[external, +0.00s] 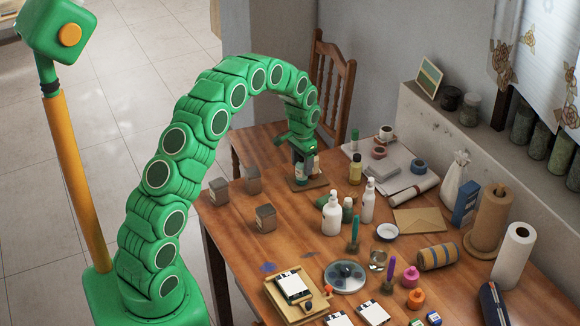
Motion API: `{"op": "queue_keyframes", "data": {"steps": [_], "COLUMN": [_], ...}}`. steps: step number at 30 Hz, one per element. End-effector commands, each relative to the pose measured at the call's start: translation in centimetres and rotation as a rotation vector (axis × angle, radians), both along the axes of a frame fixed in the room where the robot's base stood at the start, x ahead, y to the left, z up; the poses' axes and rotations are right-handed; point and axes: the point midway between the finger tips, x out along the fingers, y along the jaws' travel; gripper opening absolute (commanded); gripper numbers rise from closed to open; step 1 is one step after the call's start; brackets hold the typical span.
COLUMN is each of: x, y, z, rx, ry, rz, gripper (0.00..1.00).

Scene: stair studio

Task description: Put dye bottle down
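My gripper (303,160) points down at the far left part of the wooden table (225,222). A small bottle with a teal and white body (300,174) is directly under and between the fingers, at a small brown board (318,184). Another small bottle with a reddish part (315,166) shows just to its right, partly behind the gripper. The fingers cover the upper part of the teal bottle. I cannot tell whether they press on it, or whether its base touches the board.
Several grey cubes (265,218) stand left of the board. A wooden chair (335,85) is behind. The table's left front is mostly clear.

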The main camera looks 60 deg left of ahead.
Motion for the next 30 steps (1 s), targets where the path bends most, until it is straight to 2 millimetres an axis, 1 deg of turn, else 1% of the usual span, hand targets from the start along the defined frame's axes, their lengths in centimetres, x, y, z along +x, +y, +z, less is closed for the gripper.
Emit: {"op": "queue_keyframes", "data": {"steps": [1,2,11,17,20,23,30], "x": [0.0,0.0,0.0,0.0,0.1,0.2,0.1], "y": [0.0,0.0,0.0,0.0,0.0,0.1,0.0], "z": [0.0,0.0,0.0,1.0,2.1,3.6,8.0], "rx": [0.0,0.0,0.0,0.0,0.001,0.003,0.002], "ry": [0.0,0.0,0.0,0.0,-0.002,-0.006,-0.005], "rz": [0.0,0.0,0.0,0.0,0.0,0.0,0.0], "gripper": [0.67,0.71,0.71,0.71,0.71,0.71,0.71]}}
